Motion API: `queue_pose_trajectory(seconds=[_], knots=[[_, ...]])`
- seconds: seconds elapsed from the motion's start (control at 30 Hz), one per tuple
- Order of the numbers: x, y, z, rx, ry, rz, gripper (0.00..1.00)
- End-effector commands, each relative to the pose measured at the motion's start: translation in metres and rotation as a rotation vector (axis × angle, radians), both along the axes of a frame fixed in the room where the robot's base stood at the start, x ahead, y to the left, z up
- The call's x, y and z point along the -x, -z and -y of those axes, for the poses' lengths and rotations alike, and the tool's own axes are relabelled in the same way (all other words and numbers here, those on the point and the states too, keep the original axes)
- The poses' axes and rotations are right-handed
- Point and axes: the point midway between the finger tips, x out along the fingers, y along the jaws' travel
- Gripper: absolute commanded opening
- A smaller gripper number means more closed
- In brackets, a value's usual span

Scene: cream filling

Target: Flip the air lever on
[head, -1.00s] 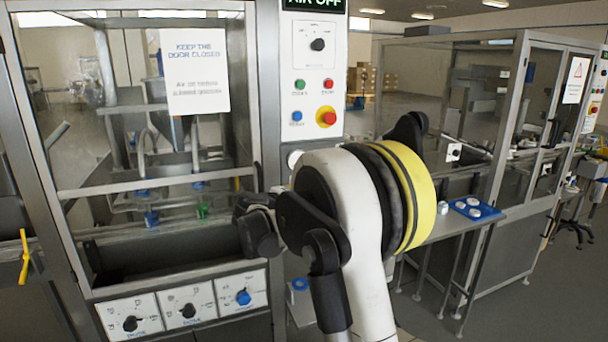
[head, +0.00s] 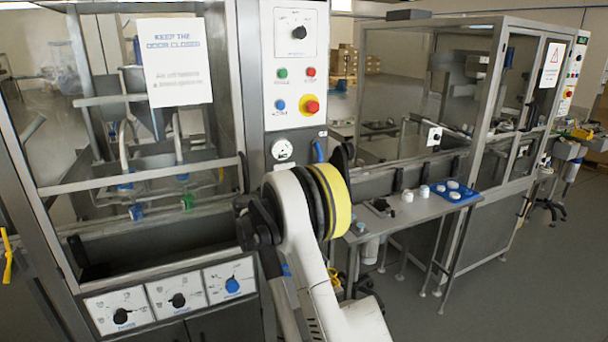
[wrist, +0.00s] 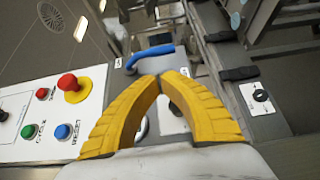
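The air lever (wrist: 150,56) is a blue handle in the wrist view, just beyond my fingertips. In the head view my arm hides the fingers.
The control panel (head: 296,62) has coloured buttons and a red stop knob (wrist: 74,88) on yellow. A white gauge (head: 282,150) sits below it. The glazed filler cabinet (head: 150,175) is at left. A side table holds a blue tray (head: 470,196) with white lids at right.

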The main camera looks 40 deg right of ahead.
Motion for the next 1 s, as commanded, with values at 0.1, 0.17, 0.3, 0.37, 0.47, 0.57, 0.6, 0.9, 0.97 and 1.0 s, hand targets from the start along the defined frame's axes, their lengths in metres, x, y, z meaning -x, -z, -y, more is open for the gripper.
queue_pose_trajectory(seconds=[0.1, 0.17, 0.3, 0.37, 0.47, 0.57, 0.6, 0.9, 0.97, 1.0], knots=[[-0.006, 0.002, 0.020, 0.000, 0.002, 0.000, 0.00], [-0.010, 0.002, 0.030, 0.000, 0.003, 0.000, 0.00], [-0.019, 0.003, 0.054, 0.000, 0.002, 0.000, 0.00], [-0.022, 0.002, 0.063, -0.001, 0.001, 0.000, 0.00], [-0.027, 0.002, 0.075, -0.001, 0.001, 0.000, 0.00], [-0.030, 0.001, 0.081, -0.001, 0.000, 0.000, 0.00], [-0.030, 0.001, 0.083, -0.001, 0.000, 0.000, 0.00], [-0.031, 0.000, 0.085, -0.001, -0.001, 0.000, 0.00], [-0.031, 0.000, 0.085, 0.000, 0.000, 0.000, 0.00], [-0.031, 0.000, 0.085, 0.000, 0.000, 0.000, 0.00]])
